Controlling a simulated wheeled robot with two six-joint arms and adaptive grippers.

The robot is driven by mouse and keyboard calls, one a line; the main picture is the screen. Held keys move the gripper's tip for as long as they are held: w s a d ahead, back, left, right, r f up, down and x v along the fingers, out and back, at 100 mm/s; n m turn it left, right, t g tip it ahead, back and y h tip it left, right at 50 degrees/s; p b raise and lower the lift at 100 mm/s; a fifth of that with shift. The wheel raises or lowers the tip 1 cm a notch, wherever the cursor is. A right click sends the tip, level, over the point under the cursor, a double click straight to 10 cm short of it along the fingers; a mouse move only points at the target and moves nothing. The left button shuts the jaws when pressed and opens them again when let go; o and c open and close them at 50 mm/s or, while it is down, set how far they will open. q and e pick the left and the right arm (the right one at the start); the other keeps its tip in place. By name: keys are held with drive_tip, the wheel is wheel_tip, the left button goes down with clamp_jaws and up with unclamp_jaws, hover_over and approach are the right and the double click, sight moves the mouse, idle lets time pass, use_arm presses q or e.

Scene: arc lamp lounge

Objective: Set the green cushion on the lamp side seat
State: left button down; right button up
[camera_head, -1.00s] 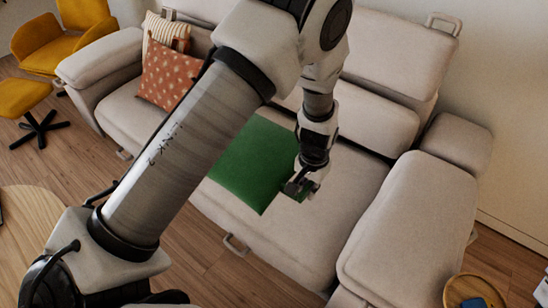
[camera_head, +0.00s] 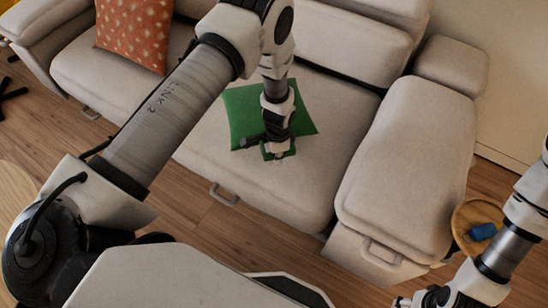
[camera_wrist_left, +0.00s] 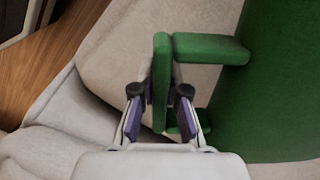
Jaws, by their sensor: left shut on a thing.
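The green cushion (camera_head: 240,108) is over the right-hand seat (camera_head: 300,190) of the pale sofa in the head view. My left arm and gripper hide its middle. My left gripper (camera_head: 278,150) is shut on the cushion's green handle at its near edge. The handle (camera_wrist_left: 160,80) shows between the fingers in the left wrist view, with the cushion's green face (camera_wrist_left: 270,90) to the right. I cannot tell whether the cushion touches the seat. My right gripper (camera_head: 425,299) is partly in view at the bottom right, and its fingers are unclear. No lamp is in view.
A rust dotted cushion (camera_head: 134,35) rests on the sofa's left seat. The thick right armrest (camera_head: 405,150) borders the right seat. A round wooden side table (camera_head: 466,218) bearing a blue object (camera_head: 483,232) stands beside it. Bare seat lies right of the green cushion.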

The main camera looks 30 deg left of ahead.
use_arm(q)
drive_tip(key=w+a, duration=0.1)
drive_tip(key=w+a+f+b, duration=0.1)
drive_tip(key=w, duration=0.1)
drive_tip(key=shift+w+a, duration=0.3)
drive_tip(key=shift+w+a+f+b, duration=0.15)
drive_tip(key=shift+w+a+b, duration=0.1)
drive_tip(key=shift+b, duration=0.25)
wheel_tip(320, 180, down, 3)
drive_tip(key=shift+d+r+b, duration=0.1)
drive_tip(key=shift+r+b, duration=0.1)
drive_tip(key=shift+b, duration=0.95)
drive_tip(key=shift+f, duration=0.25)
drive_tip(key=c, duration=1.2)
unclamp_jaws()
use_arm(e)
wheel_tip(320, 180, down, 6)
use_arm(q)
drive_tip(key=shift+s, duration=0.1)
